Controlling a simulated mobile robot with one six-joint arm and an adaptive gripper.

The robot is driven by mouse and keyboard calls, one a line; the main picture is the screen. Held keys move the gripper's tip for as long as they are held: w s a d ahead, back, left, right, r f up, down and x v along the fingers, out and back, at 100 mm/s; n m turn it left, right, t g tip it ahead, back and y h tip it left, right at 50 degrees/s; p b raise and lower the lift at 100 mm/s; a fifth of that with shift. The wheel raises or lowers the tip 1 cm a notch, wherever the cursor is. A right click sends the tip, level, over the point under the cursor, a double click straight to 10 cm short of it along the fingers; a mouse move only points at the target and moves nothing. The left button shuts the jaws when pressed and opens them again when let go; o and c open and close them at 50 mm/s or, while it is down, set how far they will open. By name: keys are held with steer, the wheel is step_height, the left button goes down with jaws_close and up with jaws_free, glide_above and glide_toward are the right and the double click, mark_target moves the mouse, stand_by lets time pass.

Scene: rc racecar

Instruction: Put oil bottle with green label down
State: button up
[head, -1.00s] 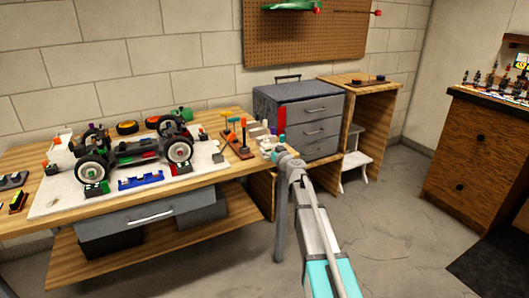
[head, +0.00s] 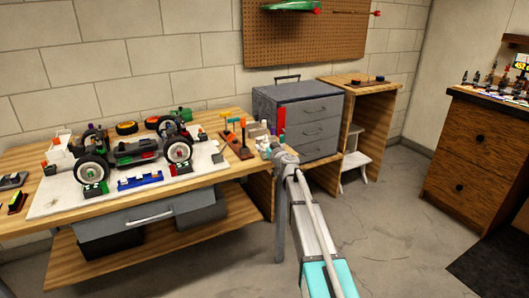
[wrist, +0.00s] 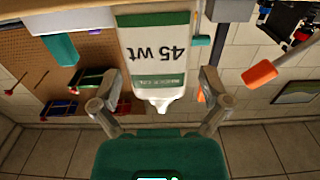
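The oil bottle with green label (wrist: 153,52), white with "45 wt" printed on it, fills the upper middle of the wrist view, where its text appears upside down. Its pale nozzle (wrist: 162,106) points toward my gripper. My gripper (wrist: 158,84) is open, with a finger on each side of the bottle. A gap shows between the bottle and the right finger; the left finger is close to the bottle's edge, and contact there is unclear. In the head view, my arm reaches the right end of the workbench (head: 150,210), and its wrist hides the gripper. Small white bottles (head: 260,131) stand there.
The grey drawer cabinet (head: 312,128) stands just behind and right of my arm's end. A tool rack (head: 235,143) and the RC car (head: 135,148) on a white mat are to the left. An orange-tipped tool (wrist: 260,73) is near the right finger.

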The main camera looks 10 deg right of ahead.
jaws_close()
steer(key=shift+r, duration=0.25)
steer(key=shift+r+p, duration=0.75)
steer(key=shift+p, duration=0.25)
steer(key=s+r+p, duration=1.1)
steer(key=s, duration=0.3)
